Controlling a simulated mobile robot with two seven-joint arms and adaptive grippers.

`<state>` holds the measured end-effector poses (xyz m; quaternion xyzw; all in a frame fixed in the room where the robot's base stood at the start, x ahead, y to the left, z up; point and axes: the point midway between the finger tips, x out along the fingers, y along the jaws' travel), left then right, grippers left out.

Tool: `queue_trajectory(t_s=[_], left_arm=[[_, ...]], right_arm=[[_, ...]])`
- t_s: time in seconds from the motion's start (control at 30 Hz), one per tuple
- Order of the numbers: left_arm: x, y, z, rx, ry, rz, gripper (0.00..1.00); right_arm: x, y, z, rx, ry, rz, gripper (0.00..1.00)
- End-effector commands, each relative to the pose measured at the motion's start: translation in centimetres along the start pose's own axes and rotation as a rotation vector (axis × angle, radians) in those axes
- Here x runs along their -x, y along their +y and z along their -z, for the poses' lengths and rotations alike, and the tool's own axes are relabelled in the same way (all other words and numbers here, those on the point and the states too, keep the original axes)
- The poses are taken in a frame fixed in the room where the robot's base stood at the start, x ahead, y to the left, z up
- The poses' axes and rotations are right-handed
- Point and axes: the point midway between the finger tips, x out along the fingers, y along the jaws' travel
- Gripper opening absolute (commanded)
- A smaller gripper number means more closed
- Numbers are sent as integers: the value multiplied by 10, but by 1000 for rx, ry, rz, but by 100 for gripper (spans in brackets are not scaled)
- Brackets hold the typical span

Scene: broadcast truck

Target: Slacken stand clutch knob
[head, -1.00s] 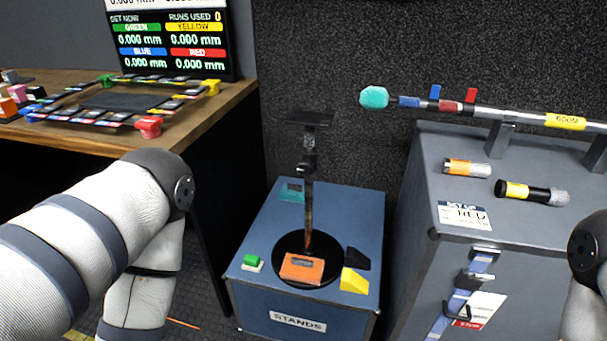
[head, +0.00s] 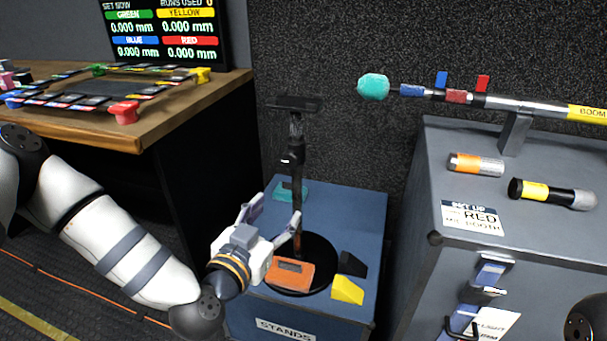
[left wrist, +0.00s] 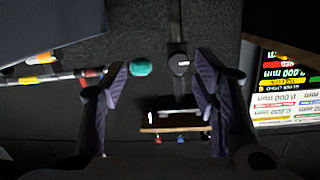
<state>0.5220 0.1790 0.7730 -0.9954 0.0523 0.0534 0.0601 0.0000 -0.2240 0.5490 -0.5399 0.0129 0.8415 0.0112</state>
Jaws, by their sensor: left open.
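The stand (head: 297,205) is a dark upright pole on a round black base (head: 325,252), with a flat black head (head: 293,103) on top. Its clutch collar (head: 290,159) sits partway up the pole with a small pale part on its left; I cannot make out the knob clearly. In the left wrist view the pole and collar (left wrist: 180,62) lie between the finger lines. My left gripper (head: 274,214) is open and empty, below the collar and beside the lower pole; contact cannot be told. My right gripper is out of view.
The blue stands case (head: 345,215) carries an orange block (head: 290,276), a yellow wedge (head: 347,290) and a black wedge (head: 352,264). A grey case (head: 545,225) with a boom pole (head: 540,106) and microphones stands right. A wooden table (head: 160,130) is left.

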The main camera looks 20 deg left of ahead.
Motion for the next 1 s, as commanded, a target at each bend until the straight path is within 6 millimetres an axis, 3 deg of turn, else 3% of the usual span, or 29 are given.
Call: queue_trajectory(t_s=[0.03, 0.13, 0.27, 0.6, 0.77, 1.0], left_arm=[[-7, -13, 12, -17, 51, 43, 55], [-15, -25, 31, -39, 107, 84, 55], [-37, -27, 35, -42, 111, 85, 55], [-116, -32, 40, -41, 104, 82, 55], [-130, -33, 43, -40, 103, 79, 55], [-131, -33, 44, -40, 103, 79, 55]], right_arm=[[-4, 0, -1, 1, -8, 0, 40], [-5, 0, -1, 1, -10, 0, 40], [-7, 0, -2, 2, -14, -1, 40], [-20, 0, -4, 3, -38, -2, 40], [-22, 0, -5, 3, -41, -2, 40], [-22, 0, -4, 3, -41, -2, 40]])
